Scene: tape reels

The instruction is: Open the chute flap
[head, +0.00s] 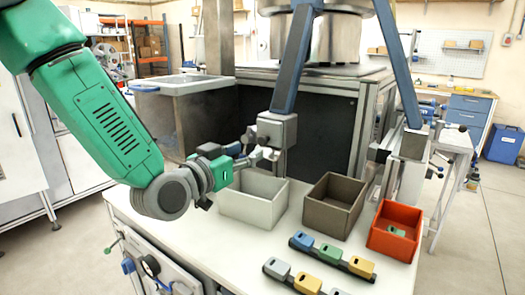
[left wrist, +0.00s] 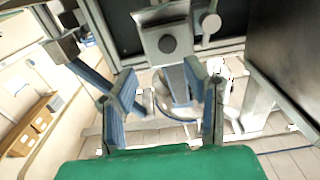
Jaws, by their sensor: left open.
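A slanted blue chute (head: 297,60) comes down to a grey box-like end (head: 277,130) in the middle of the head view. In the left wrist view a grey block with a dark round spot (left wrist: 167,43) shows above the fingers, with a pale rounded knob (left wrist: 210,23) beside it. I cannot tell which part is the flap or whether it is open. My left gripper (head: 258,155) is close to the chute's lower end, partly overlapping it in the head view. Its fingers (left wrist: 165,100) are apart in the wrist view; contact is unclear. My right gripper is out of view.
A light grey bin (head: 254,208), a brown bin (head: 334,215) and an orange bin (head: 388,244) stand on the white table (head: 210,240). Several coloured blocks sit in rows at the front. A second blue chute (head: 398,65) stands to the right. A clear-sided box (head: 181,85) stands behind my left arm.

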